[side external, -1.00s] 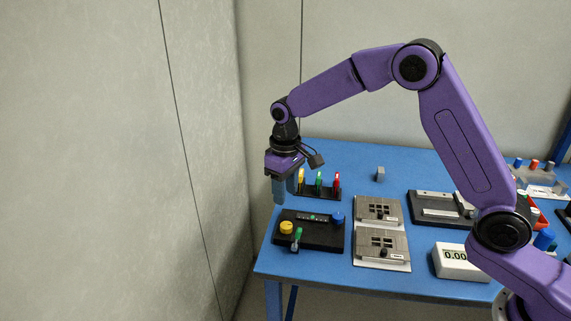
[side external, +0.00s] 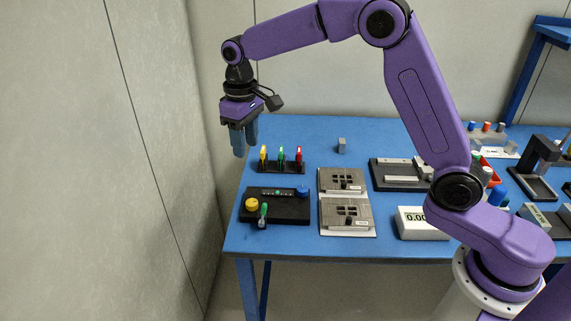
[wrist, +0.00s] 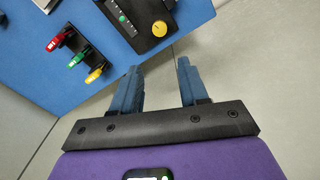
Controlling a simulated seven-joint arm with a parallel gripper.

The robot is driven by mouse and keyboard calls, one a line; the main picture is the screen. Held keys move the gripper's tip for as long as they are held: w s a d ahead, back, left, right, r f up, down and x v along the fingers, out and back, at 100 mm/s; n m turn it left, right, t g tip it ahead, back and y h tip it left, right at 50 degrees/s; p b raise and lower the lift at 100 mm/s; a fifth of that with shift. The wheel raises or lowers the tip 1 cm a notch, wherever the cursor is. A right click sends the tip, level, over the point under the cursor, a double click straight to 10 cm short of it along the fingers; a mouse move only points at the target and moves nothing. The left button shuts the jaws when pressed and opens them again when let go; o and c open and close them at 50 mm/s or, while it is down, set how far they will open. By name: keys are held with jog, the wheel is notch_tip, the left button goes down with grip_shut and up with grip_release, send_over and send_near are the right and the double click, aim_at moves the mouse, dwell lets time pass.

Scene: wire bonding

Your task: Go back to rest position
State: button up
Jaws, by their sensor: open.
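My gripper (side external: 245,140) is open and empty in the side external view, in the air above the table's left back edge. In the wrist view my gripper (wrist: 156,85) shows two blue fingers apart with only grey floor or wall between them. My purple arm reaches left from its base at the lower right. The black rack (side external: 281,167) with yellow, green and red handled tools stands on the table, below and to the right of the fingers. It also shows at the upper left of the wrist view (wrist: 82,57). Nothing touches the fingers.
The blue table (side external: 300,130) holds a black fixture (side external: 282,209) with yellow and blue knobs, two grey plates (side external: 342,181), a small grey block (side external: 342,145) and a white display box (side external: 411,224). A wall stands to the left. The air around the gripper is clear.

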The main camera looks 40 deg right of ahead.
jog(key=s+d+r+n, duration=0.2)
jog(key=s+n, duration=0.2)
jog(key=s, duration=1.4)
jog(key=s+d+f+n, duration=0.1)
jog(key=s+d, duration=0.3)
jog(key=s, duration=0.5)
jog(key=s+d+f+n, duration=0.2)
jog(key=s+d, duration=0.3)
jog(key=s, duration=0.4)
jog(key=shift+s+d+n, duration=0.3)
jog(key=shift+s+n, duration=0.05)
jog(key=shift+n, duration=0.25)
